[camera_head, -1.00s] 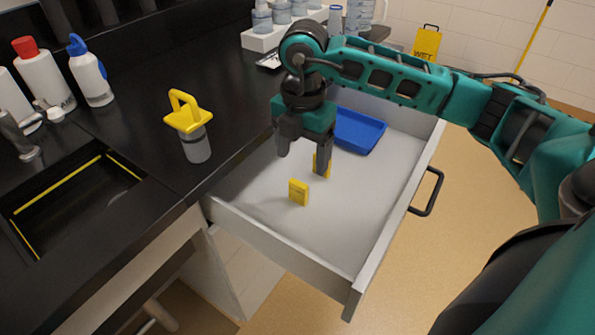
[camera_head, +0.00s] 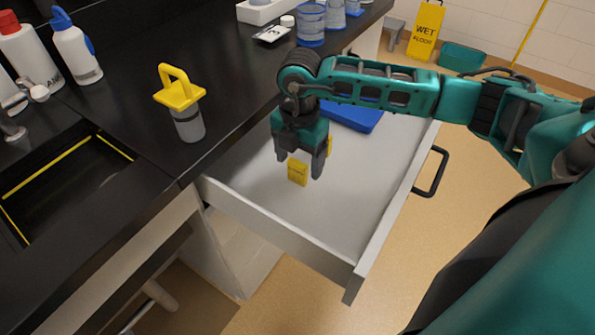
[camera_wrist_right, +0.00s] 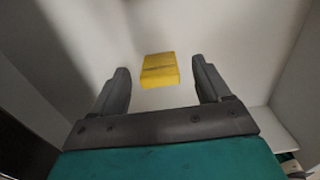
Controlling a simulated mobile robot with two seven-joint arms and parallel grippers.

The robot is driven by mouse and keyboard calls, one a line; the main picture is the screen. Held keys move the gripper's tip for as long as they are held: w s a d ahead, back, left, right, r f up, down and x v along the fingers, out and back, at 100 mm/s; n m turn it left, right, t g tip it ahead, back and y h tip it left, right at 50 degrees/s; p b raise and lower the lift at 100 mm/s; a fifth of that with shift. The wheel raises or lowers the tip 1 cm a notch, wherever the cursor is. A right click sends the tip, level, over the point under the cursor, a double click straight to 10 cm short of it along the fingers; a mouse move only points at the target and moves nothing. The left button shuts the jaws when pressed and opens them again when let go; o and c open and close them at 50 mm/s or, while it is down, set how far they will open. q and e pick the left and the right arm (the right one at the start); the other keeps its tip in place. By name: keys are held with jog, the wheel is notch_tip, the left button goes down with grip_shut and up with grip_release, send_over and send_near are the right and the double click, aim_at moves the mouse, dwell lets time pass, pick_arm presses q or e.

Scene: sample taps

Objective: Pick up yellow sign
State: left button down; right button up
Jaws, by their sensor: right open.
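A small yellow block-like piece (camera_head: 298,173) stands in the open drawer, and it also shows in the right wrist view (camera_wrist_right: 160,70). My right gripper (camera_head: 299,166) is open above and around this piece, pointing down. In the right wrist view the piece lies ahead between the open fingers (camera_wrist_right: 160,77), with gaps on both sides. A second yellow thing (camera_head: 330,146) is mostly hidden behind the right finger. A yellow wet-floor sign (camera_head: 426,29) stands on the floor in the background, far from the gripper. My left gripper is not in view.
The white drawer (camera_head: 275,231) has raised walls and a black handle (camera_head: 431,172). A blue tray (camera_head: 352,116) lies at its back. On the black counter stand a yellow-topped container (camera_head: 187,122) and bottles (camera_head: 77,50). A sink (camera_head: 65,190) is at left.

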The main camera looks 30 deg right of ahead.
aim_at(299, 161)
notch_tip(299, 161, down, 3)
jog(key=shift+f, duration=0.15)
jog(key=shift+c, duration=0.2)
jog(key=c, duration=1)
